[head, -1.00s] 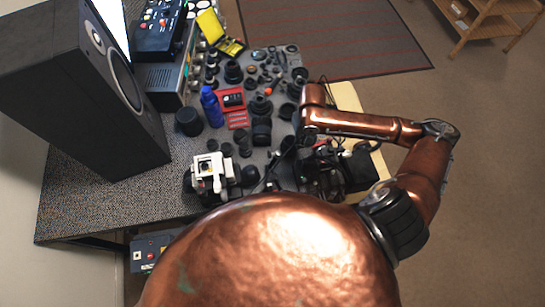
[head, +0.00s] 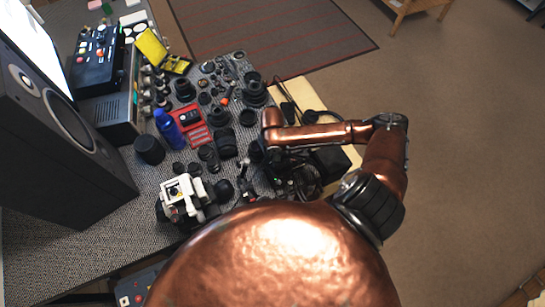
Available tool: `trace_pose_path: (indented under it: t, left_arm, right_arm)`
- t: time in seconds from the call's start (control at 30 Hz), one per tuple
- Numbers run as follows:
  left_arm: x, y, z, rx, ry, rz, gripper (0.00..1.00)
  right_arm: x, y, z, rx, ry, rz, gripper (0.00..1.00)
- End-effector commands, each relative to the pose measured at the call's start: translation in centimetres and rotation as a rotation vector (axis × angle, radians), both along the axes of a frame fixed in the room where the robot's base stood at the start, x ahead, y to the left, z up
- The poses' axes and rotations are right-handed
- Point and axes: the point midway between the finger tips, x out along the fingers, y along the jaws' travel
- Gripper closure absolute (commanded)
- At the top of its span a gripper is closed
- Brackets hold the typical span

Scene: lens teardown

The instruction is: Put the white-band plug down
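My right arm comes in from the right, and its forearm crosses the right side of the cluttered table. Its wrist bends down among dark parts, where my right gripper (head: 254,158) is small, dark and partly hidden. I cannot tell whether its fingers are open or shut, or whether they hold anything. I cannot pick out the white-band plug for certain among the many small dark parts. My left gripper is not in view.
Dark lens parts crowd the grey table (head: 110,225). A blue bottle (head: 169,131), a red case (head: 192,124), an open yellow box (head: 160,50) and a white device (head: 182,198) stand among them. A large black speaker (head: 60,140) blocks the left.

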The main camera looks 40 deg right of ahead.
Motion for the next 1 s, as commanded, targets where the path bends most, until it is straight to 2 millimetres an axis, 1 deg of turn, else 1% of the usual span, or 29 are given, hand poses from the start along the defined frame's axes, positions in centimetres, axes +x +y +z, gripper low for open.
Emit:
trace_pose_path:
  t: [0.23,0.27,0.5,0.73,0.83,0.97,1.0]
  left_arm:
    - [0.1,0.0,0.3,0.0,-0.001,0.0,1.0]
    - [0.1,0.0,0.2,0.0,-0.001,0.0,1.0]
    - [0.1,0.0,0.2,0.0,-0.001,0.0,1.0]
    - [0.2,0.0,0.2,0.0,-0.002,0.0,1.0]
    - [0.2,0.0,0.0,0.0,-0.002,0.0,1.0]
    - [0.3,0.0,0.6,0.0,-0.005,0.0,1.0]
    - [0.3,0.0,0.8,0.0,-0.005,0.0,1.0]
  right_arm:
    - [0.0,0.0,-0.1,0.0,0.0,-0.001,1.0]
    - [0.0,0.0,-0.1,0.0,-0.001,0.0,0.8]
    - [0.0,0.0,-0.1,0.0,0.0,0.0,0.64]
    - [0.0,0.0,-0.1,0.001,-0.001,0.0,0.64]
    - [0.0,0.0,0.2,0.001,-0.001,0.0,0.64]
    - [0.1,0.0,2.1,0.001,-0.004,0.0,0.64]
    - [0.1,0.0,2.8,0.0,-0.003,0.0,0.64]
